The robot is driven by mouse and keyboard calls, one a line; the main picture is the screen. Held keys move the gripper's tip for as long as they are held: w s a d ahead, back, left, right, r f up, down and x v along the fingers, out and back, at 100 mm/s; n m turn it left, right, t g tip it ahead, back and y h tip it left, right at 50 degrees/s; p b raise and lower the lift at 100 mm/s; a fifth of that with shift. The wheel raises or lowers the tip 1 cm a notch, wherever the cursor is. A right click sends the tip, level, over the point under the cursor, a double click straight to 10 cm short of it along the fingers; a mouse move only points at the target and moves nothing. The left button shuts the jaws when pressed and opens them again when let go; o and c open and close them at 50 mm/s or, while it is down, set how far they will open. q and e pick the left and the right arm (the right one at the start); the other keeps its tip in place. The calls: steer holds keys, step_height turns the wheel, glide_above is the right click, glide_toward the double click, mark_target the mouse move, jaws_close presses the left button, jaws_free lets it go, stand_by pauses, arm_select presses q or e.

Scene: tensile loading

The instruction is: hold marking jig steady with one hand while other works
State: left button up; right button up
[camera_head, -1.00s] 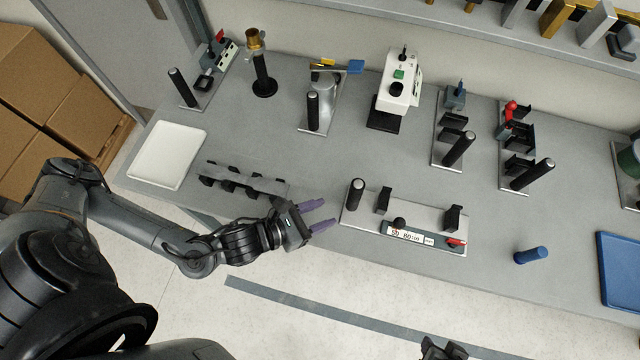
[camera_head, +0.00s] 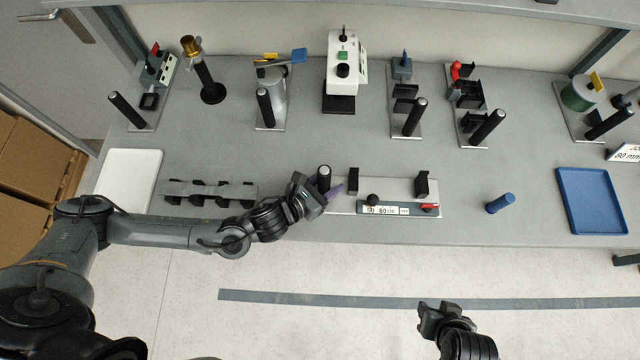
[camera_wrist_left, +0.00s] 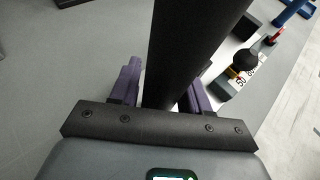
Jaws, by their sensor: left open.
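The marking jig (camera_head: 399,188) is a light plate with a black upright post (camera_head: 324,172) at its left end, black blocks, a round black knob and a label strip reading 80 mm. My left gripper (camera_head: 333,190) is at the post. In the left wrist view the post (camera_wrist_left: 188,45) stands between the two purple fingers of the left gripper (camera_wrist_left: 162,92), which are open with one on each side. Contact with the post cannot be told. My right gripper (camera_head: 440,313) is low in the head view, off the table's front edge and away from the jig; its fingers are unclear.
A dark rack (camera_head: 210,192) and a white tray (camera_head: 130,180) lie left of the jig. A blue cylinder (camera_head: 499,203) and a blue tray (camera_head: 591,201) lie right. Several fixtures with black posts line the back around a white device (camera_head: 345,70). The table middle is clear.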

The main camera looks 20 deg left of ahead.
arm_select(q)
steer(key=shift+w+f, duration=0.1)
steer(key=shift+w, duration=0.05)
jaws_close()
stand_by(0.4)
